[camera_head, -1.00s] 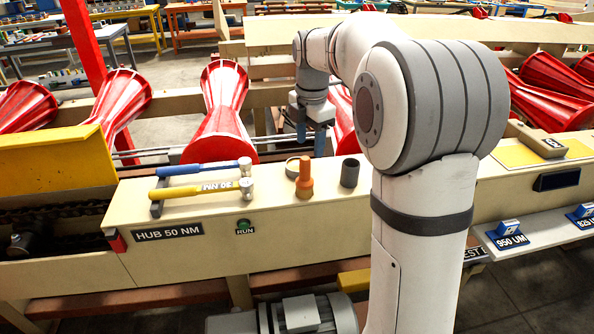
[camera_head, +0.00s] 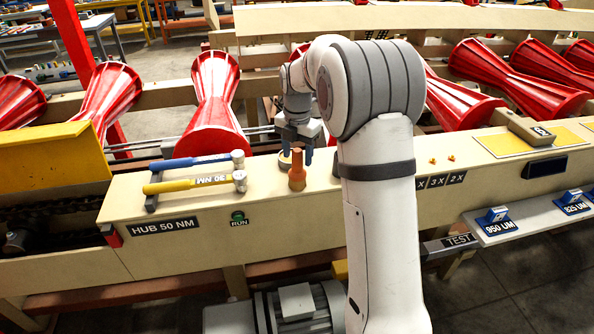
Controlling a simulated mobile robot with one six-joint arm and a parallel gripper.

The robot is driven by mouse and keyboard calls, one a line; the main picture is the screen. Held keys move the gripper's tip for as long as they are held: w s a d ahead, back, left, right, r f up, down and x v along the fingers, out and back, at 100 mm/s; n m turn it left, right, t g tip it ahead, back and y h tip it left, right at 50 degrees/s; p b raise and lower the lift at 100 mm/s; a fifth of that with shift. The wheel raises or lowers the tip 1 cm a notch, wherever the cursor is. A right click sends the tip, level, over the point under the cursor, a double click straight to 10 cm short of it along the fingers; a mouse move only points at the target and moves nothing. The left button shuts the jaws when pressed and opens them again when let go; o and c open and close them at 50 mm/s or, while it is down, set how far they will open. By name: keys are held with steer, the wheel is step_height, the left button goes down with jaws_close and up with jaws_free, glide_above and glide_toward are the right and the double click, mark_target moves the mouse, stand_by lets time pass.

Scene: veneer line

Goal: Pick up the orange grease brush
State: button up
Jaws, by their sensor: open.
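The orange grease brush (camera_head: 297,172) stands upright on the beige ledge (camera_head: 275,207), just right of the hammer-like tools. I cannot tell whether the fingers touch the brush.
A blue-handled tool (camera_head: 190,161) and a yellow-handled tool (camera_head: 188,185) lie on a rack to the left. A round tin (camera_head: 285,160) sits behind the brush. A dark cup (camera_head: 335,163) is mostly hidden by my arm. Red rollers (camera_head: 213,110) stand behind the ledge.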

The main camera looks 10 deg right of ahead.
steer(key=c, duration=1.1)
step_height(320, 180, up, 10)
steer(key=shift+b, duration=0.75)
